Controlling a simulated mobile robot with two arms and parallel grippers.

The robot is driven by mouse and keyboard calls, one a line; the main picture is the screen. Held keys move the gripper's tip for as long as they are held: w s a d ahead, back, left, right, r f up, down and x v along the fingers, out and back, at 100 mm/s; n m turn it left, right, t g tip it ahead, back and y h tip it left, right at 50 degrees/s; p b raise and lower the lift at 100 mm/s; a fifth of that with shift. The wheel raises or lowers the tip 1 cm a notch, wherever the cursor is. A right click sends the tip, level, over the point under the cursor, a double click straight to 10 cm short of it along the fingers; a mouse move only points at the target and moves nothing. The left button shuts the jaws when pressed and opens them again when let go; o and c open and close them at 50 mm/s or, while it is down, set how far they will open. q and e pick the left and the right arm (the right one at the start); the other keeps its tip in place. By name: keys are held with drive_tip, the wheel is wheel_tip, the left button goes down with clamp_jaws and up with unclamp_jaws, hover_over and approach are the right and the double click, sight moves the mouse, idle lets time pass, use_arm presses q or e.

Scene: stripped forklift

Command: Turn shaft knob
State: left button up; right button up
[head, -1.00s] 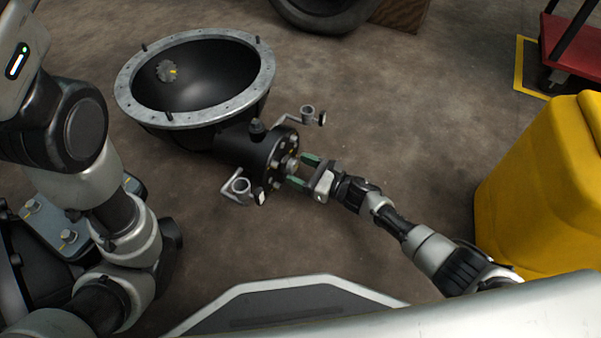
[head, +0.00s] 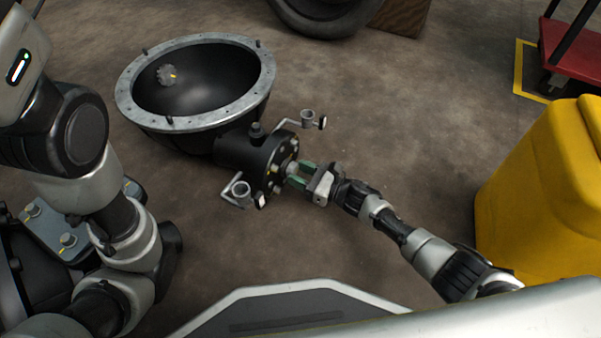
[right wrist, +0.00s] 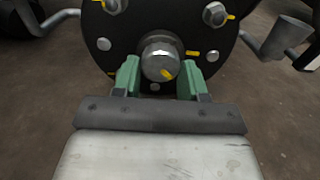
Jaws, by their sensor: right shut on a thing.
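The shaft knob (right wrist: 160,58) is a round metal end with a yellow mark, at the centre of a black bolted flange (right wrist: 200,40) in the right wrist view. In the head view the flange (head: 272,182) closes the end of a black housing joined to a large open bowl (head: 128,98). My right gripper (head: 300,174) reaches the knob from the right. Its green fingers (right wrist: 159,78) are shut on the knob, one on each side. The yellow mark points to the lower right in the wrist view. My left gripper is out of view; only its arm shows.
Two bent pipes with cups, one above (head: 308,118) and one below (head: 240,190), stick out near the flange. A yellow container (head: 540,200) stands at the right. A red cart (head: 568,50) and a tyre (head: 325,18) are behind. Bare floor lies between.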

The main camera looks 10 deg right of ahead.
drive_tip(key=m, duration=0.4)
drive_tip(key=m+p, duration=0.1)
drive_tip(key=m, duration=0.2)
drive_tip(key=shift+s+r+m, duration=0.1)
drive_tip(key=shift+m, duration=0.2)
drive_tip(key=m, duration=0.3)
drive_tip(key=shift+m+p, duration=0.3)
drive_tip(key=shift+p, duration=0.05)
drive_tip(key=m, duration=0.3)
drive_tip(key=shift+r+m+p, duration=0.1)
drive_tip(key=shift+m+p, duration=0.2)
drive_tip(key=shift+p, duration=0.1)
drive_tip(key=m, duration=0.3)
drive_tip(key=shift+m+p, duration=0.4)
drive_tip(key=m, duration=0.3)
drive_tip(key=shift+r+m+p, duration=0.1)
drive_tip(key=shift+m+p, duration=0.2)
drive_tip(key=shift+p, duration=0.1)
drive_tip(key=m+p, duration=0.1)
drive_tip(key=m, duration=0.5)
drive_tip(key=shift+m, duration=0.3)
